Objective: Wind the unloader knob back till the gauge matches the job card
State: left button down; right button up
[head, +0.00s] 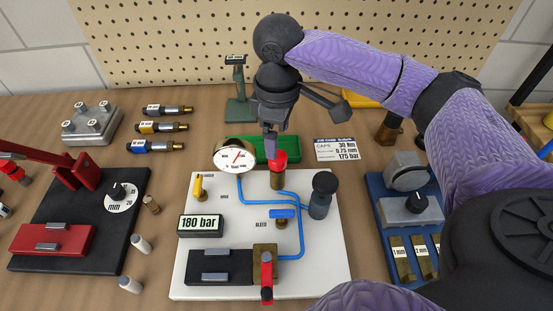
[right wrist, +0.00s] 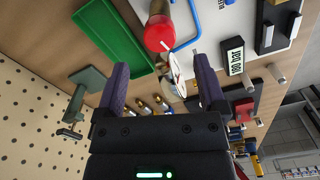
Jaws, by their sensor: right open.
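The red unloader knob (head: 278,160) stands on a brass stem at the back of the white panel (head: 335,255). My right gripper (head: 270,145) comes down over it from above. In the right wrist view my right gripper (right wrist: 161,63) is open, with the red knob (right wrist: 159,33) beyond its fingertips and nothing held. I cannot tell whether a finger touches the knob. The round white gauge (head: 234,157) with a red needle is left of the knob. A digital display (head: 200,223) reads 180 bar. The job card (head: 337,149) shows 30 Nm, 0.75 mm and 175 bar. My left gripper is out of view.
A green tray (head: 245,149) lies behind the panel. A blue-handled bleed valve (head: 282,213), a dark knob (head: 322,190) and a red-handled part (head: 267,275) stand on the panel. A black fixture (head: 75,235) is on the left, a blue one (head: 378,195) on the right.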

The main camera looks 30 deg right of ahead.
aim_at(278, 162)
notch_tip(278, 162, down, 6)
jog(key=shift+f+b, duration=0.1)
jog(key=shift+b, duration=0.75)
jog(key=c, duration=1.2)
jog(key=r+p, duration=0.1)
jog(key=p, duration=0.5)
jog(key=shift+r+n+p, duration=0.1)
jog(key=shift+n+p, duration=0.3)
grip_shut()
jog(key=shift+f+p, duration=0.2)
jog(key=shift+p, duration=0.1)
jog(key=shift+w+f, duration=0.1)
jog(key=shift+f, duration=0.2)
